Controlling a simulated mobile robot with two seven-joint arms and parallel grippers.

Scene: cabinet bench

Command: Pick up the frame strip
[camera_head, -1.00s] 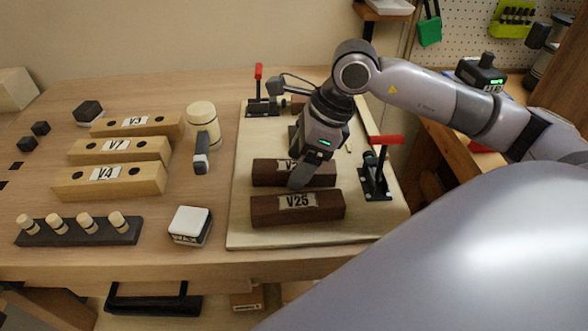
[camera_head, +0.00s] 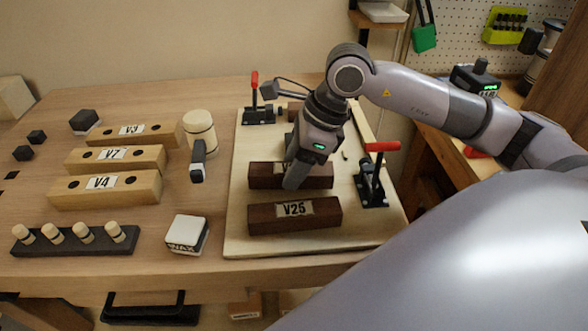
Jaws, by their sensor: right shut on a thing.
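Dark brown strips lie on the pale board (camera_head: 240,225). The front one is labelled V25 (camera_head: 265,217) and lies free. Just behind it is a second dark brown strip (camera_head: 318,177), its label hidden by my right gripper (camera_head: 293,180). My right gripper points down at this second strip and is shut on it near its middle, with one finger showing in front. The strip still appears to be down at the board; any gap under it cannot be seen. Part of another dark piece (camera_head: 293,110) shows behind the gripper. My left gripper is not in view.
Toggle clamps with red handles stand on the board at the right (camera_head: 374,180) and the back left (camera_head: 258,112). Left of the board are a mallet (camera_head: 199,130), a wax block (camera_head: 187,234), pale strips (camera_head: 105,187) and a dark peg rack (camera_head: 75,243).

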